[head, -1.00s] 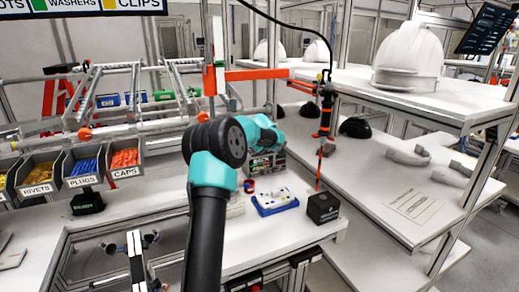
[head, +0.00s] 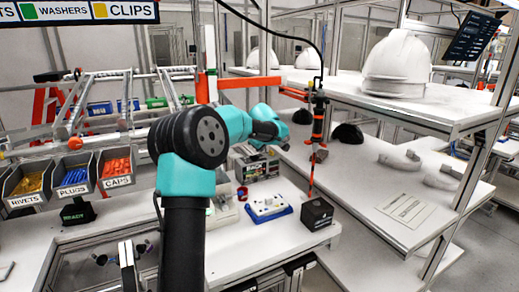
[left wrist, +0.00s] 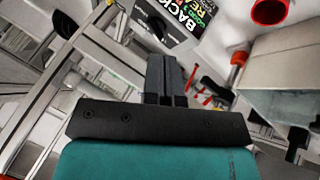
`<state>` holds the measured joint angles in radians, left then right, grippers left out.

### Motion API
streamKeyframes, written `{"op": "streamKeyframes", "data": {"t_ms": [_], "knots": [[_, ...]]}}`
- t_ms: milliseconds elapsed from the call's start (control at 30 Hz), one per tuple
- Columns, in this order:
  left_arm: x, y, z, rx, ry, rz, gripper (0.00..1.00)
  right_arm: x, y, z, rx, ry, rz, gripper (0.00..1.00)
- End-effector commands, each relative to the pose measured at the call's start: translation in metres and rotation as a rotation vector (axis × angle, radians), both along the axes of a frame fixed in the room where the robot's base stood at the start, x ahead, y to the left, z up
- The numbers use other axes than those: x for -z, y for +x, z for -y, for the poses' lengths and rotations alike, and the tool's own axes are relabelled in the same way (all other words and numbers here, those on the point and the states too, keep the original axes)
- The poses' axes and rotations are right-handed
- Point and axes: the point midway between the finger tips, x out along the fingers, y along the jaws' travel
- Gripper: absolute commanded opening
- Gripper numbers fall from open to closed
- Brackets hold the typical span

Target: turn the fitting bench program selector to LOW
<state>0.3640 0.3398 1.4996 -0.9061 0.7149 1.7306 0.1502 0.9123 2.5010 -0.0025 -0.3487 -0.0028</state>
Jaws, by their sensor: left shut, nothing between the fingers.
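My left gripper (left wrist: 166,80) shows in the left wrist view with its dark fingers together and nothing between them. In the head view my teal and black arm rises through the middle and bends right; its fingers cannot be made out there. My right gripper is not in view.
A blue-edged tray (head: 268,208), a black cube (head: 317,213) and a red cup (head: 242,193) are on the bench. Bins of rivets, plugs and caps (head: 117,182) line the left. An orange-and-black hanging tool (head: 318,125) is right of my arm. A white helmet (head: 397,65) sits on the right shelf.

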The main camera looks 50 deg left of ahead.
Motion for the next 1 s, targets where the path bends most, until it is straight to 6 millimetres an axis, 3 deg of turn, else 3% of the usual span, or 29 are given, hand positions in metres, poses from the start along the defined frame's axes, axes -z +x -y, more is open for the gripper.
{"op": "streamKeyframes", "data": {"t_ms": [133,467,867,1000], "knots": [[0.0,0.0,0.0,0.0,0.0,0.0,0.01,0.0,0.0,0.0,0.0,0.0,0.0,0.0],[-0.012,0.003,-0.016,0.06,0.035,-0.071,0.33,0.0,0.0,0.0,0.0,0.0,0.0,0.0],[-0.049,0.004,-0.048,0.375,0.082,-0.32,0.71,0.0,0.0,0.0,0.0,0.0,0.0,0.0],[-0.06,0.004,-0.052,0.527,0.087,-0.386,0.72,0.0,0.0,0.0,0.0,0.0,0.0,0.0]]}}
